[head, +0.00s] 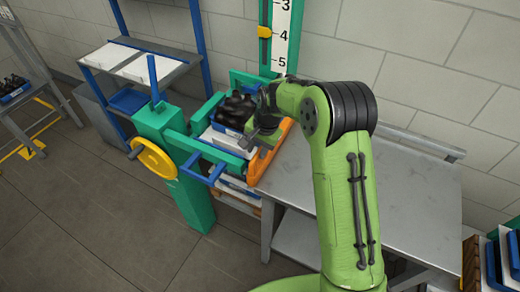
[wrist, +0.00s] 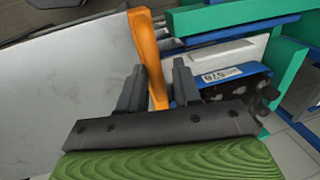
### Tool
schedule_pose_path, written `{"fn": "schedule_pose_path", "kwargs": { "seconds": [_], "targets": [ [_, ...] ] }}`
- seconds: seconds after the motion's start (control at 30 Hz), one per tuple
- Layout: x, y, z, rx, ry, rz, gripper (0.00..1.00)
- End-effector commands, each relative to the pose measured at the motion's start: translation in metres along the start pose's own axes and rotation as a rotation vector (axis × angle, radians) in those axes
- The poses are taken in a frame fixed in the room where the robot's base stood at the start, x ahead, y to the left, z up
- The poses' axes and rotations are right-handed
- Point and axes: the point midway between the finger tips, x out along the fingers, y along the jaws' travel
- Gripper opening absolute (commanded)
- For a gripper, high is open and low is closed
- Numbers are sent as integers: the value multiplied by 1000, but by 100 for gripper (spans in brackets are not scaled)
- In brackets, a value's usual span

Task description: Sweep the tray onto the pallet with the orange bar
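My gripper (head: 262,132) is at the end of the green arm, beside the tray. In the wrist view its two dark fingers (wrist: 158,85) stand on either side of the orange bar (wrist: 147,50) and look closed on it. The orange bar (head: 268,155) lies along the table-side edge of the green frame. The blue tray (head: 225,130), with dark bottles, sits inside the frame to the left of the bar; its labelled side (wrist: 235,78) shows in the wrist view. I cannot tell whether bar and tray touch. The pallet is not clearly distinguishable; stacked layers (head: 238,188) show below the tray.
A bare metal table (head: 410,185) is right of the frame. A green post (head: 175,165) with a yellow handwheel (head: 153,158) stands left. A numbered scale (head: 283,35) rises behind. A blue-posted shelf (head: 140,62) stands back left; more stacked trays (head: 500,262) are at lower right.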

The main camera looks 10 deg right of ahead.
Motion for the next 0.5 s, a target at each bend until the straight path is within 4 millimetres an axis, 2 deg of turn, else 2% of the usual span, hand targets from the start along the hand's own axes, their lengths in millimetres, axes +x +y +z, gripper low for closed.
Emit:
{"fn": "schedule_pose_path", "kwargs": {
  "seconds": [0.1,0.37,0.5],
  "targets": [
    [0,0,0,0,0,1,44],
    [-2,2,0,2,-2,5,44],
    [-23,2,-1,2,1,3,44]
  ]
}}
